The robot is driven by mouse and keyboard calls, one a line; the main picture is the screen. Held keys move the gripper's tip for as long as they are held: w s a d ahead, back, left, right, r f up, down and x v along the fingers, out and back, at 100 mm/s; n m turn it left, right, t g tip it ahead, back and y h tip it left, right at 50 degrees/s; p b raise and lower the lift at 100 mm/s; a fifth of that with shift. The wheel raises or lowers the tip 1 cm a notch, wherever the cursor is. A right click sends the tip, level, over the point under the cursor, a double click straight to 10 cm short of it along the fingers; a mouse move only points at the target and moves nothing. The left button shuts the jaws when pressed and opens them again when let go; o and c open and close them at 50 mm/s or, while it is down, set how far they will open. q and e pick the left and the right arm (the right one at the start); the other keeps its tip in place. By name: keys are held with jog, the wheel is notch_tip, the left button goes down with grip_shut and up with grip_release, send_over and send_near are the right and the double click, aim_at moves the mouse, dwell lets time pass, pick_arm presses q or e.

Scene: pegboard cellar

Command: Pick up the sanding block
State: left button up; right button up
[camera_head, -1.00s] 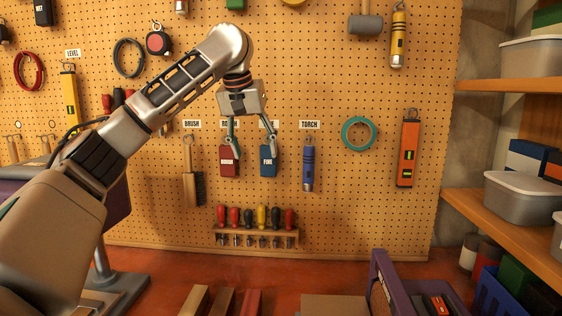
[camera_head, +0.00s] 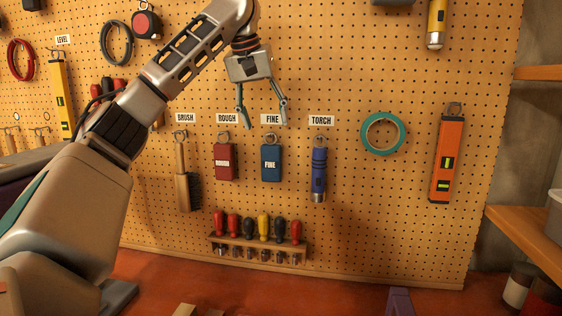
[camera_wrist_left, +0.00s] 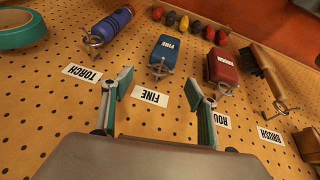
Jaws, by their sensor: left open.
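Two sanding blocks hang on pegboard hooks: a red one (camera_head: 224,162) under the ROUGH label (camera_head: 227,118) and a blue one (camera_head: 271,163) under the FINE label (camera_head: 271,119). My left gripper (camera_head: 262,122) is open and empty. Its fingertips appear above the blocks at label height in the head view. In the left wrist view, the open fingers (camera_wrist_left: 160,88) straddle the FINE label, with the blue block (camera_wrist_left: 165,55) beyond the gap. The red block (camera_wrist_left: 222,69) shows beyond the right finger there. No finger touches either block. My right gripper is out of view.
A brush (camera_head: 184,178) hangs left of the red block and a blue torch (camera_head: 318,174) right of the blue one. A rack of screwdrivers (camera_head: 260,249) sits below. Green tape (camera_head: 383,133) and an orange level (camera_head: 446,160) hang further right.

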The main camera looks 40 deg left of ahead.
aim_at(271, 144)
pick_arm(q)
jog(key=shift+s+f, duration=0.3)
jog(key=shift+s, duration=0.05)
jog(key=shift+w+x, duration=0.15)
jog(key=shift+x, duration=1.5)
jog(key=shift+w+x, duration=0.1)
jog(key=shift+x, duration=1.55)
jog(key=shift+a+r, duration=0.1)
jog(key=shift+r, duration=0.05)
grip_shut()
jog(key=shift+r, duration=0.1)
